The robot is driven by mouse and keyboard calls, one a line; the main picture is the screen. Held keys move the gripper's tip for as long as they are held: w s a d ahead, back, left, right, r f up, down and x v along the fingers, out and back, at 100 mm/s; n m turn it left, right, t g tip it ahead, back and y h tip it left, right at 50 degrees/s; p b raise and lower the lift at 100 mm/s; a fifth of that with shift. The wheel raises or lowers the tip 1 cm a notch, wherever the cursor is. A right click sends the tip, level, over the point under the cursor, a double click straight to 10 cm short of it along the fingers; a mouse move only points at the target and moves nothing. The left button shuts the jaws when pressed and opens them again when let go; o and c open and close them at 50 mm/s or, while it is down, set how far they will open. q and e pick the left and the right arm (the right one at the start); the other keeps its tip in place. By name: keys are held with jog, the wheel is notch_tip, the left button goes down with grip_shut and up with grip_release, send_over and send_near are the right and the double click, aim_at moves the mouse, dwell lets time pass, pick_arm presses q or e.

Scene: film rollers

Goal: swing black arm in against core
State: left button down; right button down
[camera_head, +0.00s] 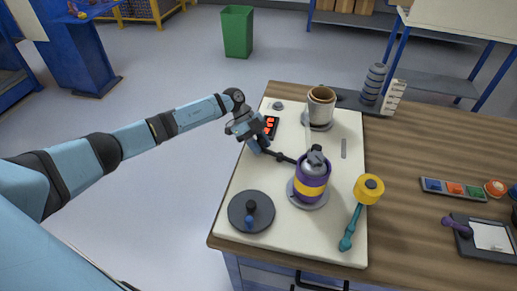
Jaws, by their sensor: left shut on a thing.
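The black arm (283,157) is a thin dark bar above the pale board. My left gripper (258,146) comes in from the left and is shut on its left end. The bar's other end reaches the upper left side of a purple roll with a yellow band (312,184), likely the core, which stands upright on a grey round base with a grey piece on top. I cannot tell whether the bar touches it. My right gripper is not in view.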

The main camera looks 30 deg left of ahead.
pick_arm(q)
jog(key=shift+w+m+g, duration=0.3)
jog(key=shift+m, duration=0.1)
jog(key=c, duration=0.9)
grip_release()
jog(key=b+v, duration=0.1)
jog(key=v, duration=1.3)
jog(key=shift+d, duration=0.1)
